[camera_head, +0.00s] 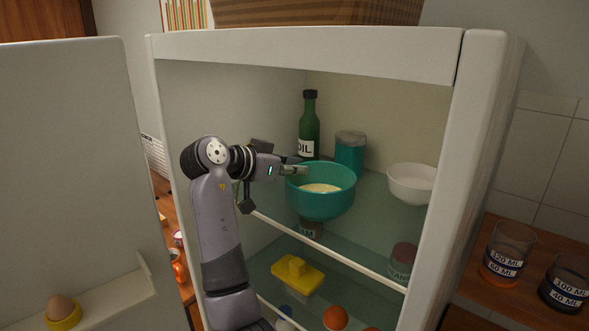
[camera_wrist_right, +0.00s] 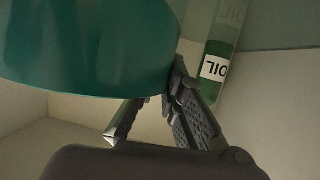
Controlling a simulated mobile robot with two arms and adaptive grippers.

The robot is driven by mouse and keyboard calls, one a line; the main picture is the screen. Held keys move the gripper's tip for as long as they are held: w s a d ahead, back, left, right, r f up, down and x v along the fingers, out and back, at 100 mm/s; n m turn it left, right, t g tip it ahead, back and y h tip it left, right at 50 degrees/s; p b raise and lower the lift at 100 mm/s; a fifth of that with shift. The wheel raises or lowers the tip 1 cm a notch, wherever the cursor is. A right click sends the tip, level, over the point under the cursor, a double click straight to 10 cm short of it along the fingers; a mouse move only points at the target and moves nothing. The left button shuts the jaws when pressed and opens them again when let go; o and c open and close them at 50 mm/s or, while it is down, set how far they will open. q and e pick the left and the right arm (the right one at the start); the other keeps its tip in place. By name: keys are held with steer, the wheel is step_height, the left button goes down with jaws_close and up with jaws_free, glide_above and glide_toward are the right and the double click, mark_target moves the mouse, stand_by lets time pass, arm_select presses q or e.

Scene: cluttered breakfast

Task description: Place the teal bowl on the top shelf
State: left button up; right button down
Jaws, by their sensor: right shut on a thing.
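The teal bowl (camera_head: 322,203) is upright inside the open fridge, with pale contents in it. It is at the front of the top shelf (camera_head: 378,262); I cannot tell whether its base touches the glass. My right gripper (camera_head: 296,172) is shut on the bowl's left rim. In the right wrist view, the bowl (camera_wrist_right: 85,50) fills the upper left and the gripper (camera_wrist_right: 150,110) is beside it, its fingertips partly hidden by the bowl. My left gripper is not in view.
A green oil bottle (camera_head: 309,130) and a teal canister (camera_head: 350,152) stand behind the bowl. A white bowl (camera_head: 411,185) is to its right. A yellow dish (camera_head: 297,279) and jars sit on the lower shelf. The fridge's right wall (camera_head: 455,190) and open door (camera_head: 75,170) flank the space.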

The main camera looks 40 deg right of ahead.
steer(key=shift+f+b, duration=0.4)
steer(key=shift+f, duration=0.15)
steer(key=c, duration=1.6)
jaws_free()
steer(key=shift+o, duration=0.4)
steer(key=o, duration=0.5)
steer(key=shift+a, duration=0.15)
steer(key=shift+p+v, duration=1.7)
steer(key=shift+v, duration=5.2)
